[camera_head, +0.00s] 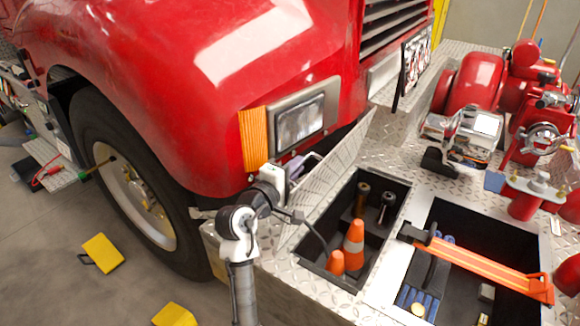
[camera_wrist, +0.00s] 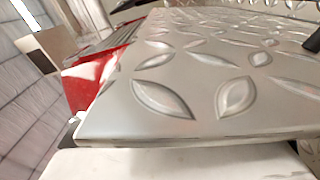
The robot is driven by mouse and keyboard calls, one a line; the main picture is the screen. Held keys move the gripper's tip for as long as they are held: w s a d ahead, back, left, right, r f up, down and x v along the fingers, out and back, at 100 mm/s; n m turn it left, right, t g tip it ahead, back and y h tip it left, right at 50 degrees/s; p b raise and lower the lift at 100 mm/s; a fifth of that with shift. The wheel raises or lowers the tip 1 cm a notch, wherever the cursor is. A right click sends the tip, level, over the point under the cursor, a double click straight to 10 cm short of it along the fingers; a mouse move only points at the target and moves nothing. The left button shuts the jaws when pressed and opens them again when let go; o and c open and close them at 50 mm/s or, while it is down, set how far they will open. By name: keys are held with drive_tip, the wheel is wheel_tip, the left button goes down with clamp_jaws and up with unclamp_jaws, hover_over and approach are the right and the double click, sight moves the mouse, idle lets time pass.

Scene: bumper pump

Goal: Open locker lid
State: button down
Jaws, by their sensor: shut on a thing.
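The locker lid (camera_head: 338,172) is a diamond-plate panel, tilted up steeply on the left side of the open locker. In the wrist view the lid (camera_wrist: 190,70) fills the middle, its near edge right in front of the camera. My gripper (camera_head: 308,162) is at the lid's upper left edge and is shut on it; the fingertips are mostly hidden.
The red truck fender (camera_head: 190,95) and headlight (camera_head: 299,122) are close behind my gripper. To the right is a second open compartment (camera_head: 470,215) with an orange strap (camera_head: 480,265) across it. A red pump (camera_head: 480,80) stands farther back. Yellow chocks (camera_head: 103,253) lie on the floor at left.

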sight(313, 180)
drive_tip(key=s+d+m, duration=0.2)
drive_tip(key=d, duration=0.1)
drive_tip(key=s+d+b, duration=0.1)
drive_tip(key=shift+d+f+m, duration=0.3)
drive_tip(key=shift+d+m, duration=0.05)
drive_tip(key=shift+m, duration=0.05)
drive_tip(key=c, duration=1.5)
unclamp_jaws()
drive_tip(key=shift+s+a, duration=0.1)
drive_tip(key=shift+s+a, duration=0.15)
drive_tip(key=shift+s, duration=0.05)
drive_tip(key=b+v, duration=0.3)
drive_tip(key=v, duration=1)
drive_tip(key=shift+s, duration=0.1)
